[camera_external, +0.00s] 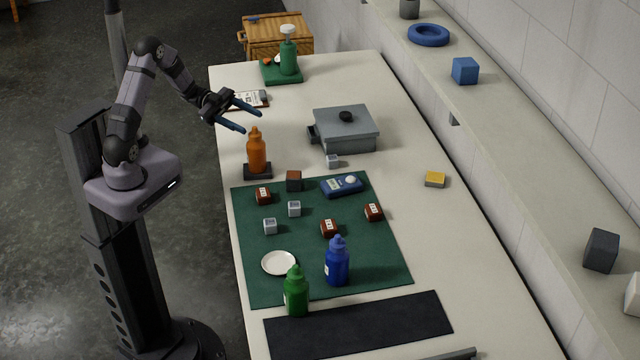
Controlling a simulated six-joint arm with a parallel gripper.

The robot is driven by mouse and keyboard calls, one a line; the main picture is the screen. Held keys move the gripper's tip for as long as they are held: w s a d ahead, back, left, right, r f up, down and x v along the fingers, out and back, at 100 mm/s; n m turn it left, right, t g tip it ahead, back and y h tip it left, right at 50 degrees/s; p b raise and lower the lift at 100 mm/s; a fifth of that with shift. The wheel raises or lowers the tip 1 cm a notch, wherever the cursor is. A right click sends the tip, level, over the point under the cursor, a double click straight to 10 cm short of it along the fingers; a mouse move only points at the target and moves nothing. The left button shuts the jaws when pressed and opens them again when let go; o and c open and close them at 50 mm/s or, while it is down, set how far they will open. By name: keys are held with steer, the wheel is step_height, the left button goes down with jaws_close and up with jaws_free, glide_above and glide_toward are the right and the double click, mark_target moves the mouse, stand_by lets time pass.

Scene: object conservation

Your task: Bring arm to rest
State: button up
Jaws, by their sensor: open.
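My gripper (250,117) is open with its two blue fingers apart and nothing between them. It hangs above the table's left side, behind and above the orange bottle (257,152) in the picture. My arm reaches from its base on the left with the elbow raised. The orange bottle stands upright on a small dark pad (258,173). The exact gap between my gripper and the bottle cannot be told from this one view.
On the green mat (368,243) are several small blocks, a blue device (342,186), a white plate (278,263), a blue bottle (337,262) and a green bottle (296,291). A grey lidded box (346,130) stands right of my gripper. The table's right strip is mostly clear.

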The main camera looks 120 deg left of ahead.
step_height(320, 180, up, 4)
steer(key=w+m, duration=0.3)
steer(key=w+d+f+n+g+y, duration=0.1)
steer(key=w+f+n+g+y, duration=0.15)
steer(key=w, duration=0.65)
steer(key=w+f+n+g+y, duration=0.2)
steer(key=w+g+y, duration=0.1)
steer(key=w, duration=0.7)
steer(key=s+d+f+n+g, duration=0.1)
steer(key=s+d+f+g, duration=0.1)
steer(key=d, duration=0.5)
steer(key=s+d+f+g+h+b, duration=0.1)
steer(key=d+f+g, duration=0.1)
steer(key=d+f, duration=0.2)
steer(key=s+d+f+n+g+h+b, duration=0.1)
steer(key=s+d+f+g, duration=0.1)
steer(key=d, duration=0.9)
steer(key=shift+s+f+n+g, duration=0.2)
steer(key=shift+f+g, duration=0.1)
steer(key=shift+f, duration=0.25)
steer(key=shift+s+f+n+g, duration=0.15)
steer(key=shift+f+g, duration=0.1)
steer(key=shift+f, duration=0.3)
steer(key=s+d+f+g+h, duration=0.3)
steer(key=s+d+g, duration=0.2)
steer(key=s+d, duration=0.8)
step_height(320, 180, up, 16)
steer(key=w+p, duration=0.1)
steer(key=p, duration=1.4)
